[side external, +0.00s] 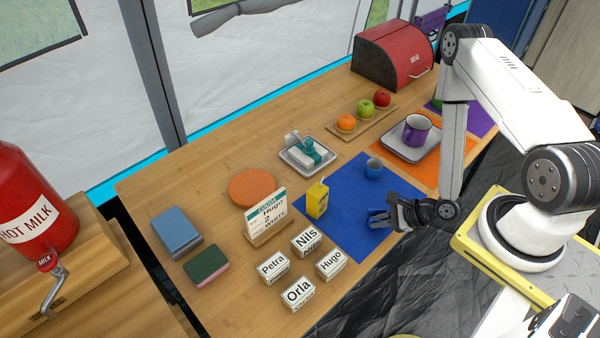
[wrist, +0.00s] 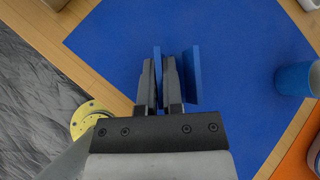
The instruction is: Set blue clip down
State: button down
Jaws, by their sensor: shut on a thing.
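The blue clip (side external: 376,216) is at my gripper's fingertips, low over the front part of the blue mat (side external: 345,225). In the wrist view, one blue plate of the clip (wrist: 193,76) shows to the right of my right finger, and another blue strip shows between the fingers. My gripper (side external: 389,211) is shut on the clip; the wrist view shows the gripper (wrist: 158,72) pointing at the mat. I cannot tell whether the clip touches the mat. The blue mat (wrist: 235,50) is bare around the clip in the wrist view.
A blue cup (side external: 374,168) stands at the mat's back right, and a yellow carton (side external: 317,201) at its left. A tray (side external: 399,148) with a purple mug (side external: 416,130) is on the orange mat (side external: 440,175). Name boxes (side external: 298,293) and an order card (side external: 266,212) stand left.

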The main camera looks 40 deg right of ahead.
jog(key=shift+f, duration=0.1)
jog(key=c, duration=0.8)
grip_release()
jog(key=shift+o, duration=0.2)
jog(key=shift+v, duration=3.8)
jog(key=shift+w, duration=0.1)
